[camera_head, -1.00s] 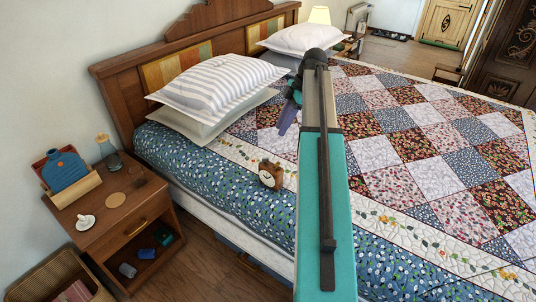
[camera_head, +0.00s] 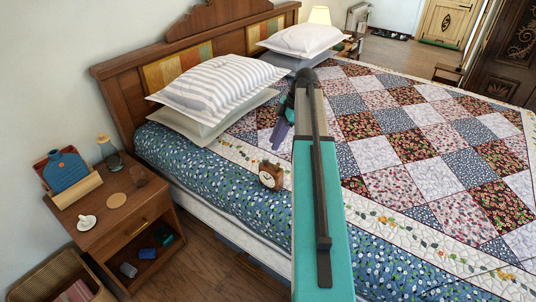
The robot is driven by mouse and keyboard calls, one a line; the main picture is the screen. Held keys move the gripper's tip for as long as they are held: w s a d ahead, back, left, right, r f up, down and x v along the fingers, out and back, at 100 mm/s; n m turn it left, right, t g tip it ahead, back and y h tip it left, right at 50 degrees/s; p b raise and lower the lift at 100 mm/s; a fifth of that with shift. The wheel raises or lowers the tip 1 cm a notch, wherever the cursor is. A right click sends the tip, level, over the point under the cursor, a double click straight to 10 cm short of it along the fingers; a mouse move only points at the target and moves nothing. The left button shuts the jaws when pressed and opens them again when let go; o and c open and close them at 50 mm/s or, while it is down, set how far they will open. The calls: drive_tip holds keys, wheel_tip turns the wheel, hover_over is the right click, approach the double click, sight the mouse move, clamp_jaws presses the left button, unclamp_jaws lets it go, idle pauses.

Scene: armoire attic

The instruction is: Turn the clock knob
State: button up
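A small brown alarm clock (camera_head: 270,175) with a pale face stands on the near left edge of the bed. Its knob is too small to make out. My gripper (camera_head: 277,136) is at the end of my teal arm, beyond the clock and above the quilt. It looks dark and purple, points down and to the left, and appears apart from the clock. It is too small and partly hidden by my arm, so I cannot tell whether its fingers are open.
The bed's patchwork quilt (camera_head: 420,150) spreads wide on the right. A striped pillow (camera_head: 215,85) lies by the headboard. A wicker basket (camera_head: 35,280) stands in front.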

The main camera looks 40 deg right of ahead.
sight(266, 160)
drive_tip(key=shift+p+x, duration=0.65)
drive_tip(key=shift+x, duration=3.3)
clamp_jaws()
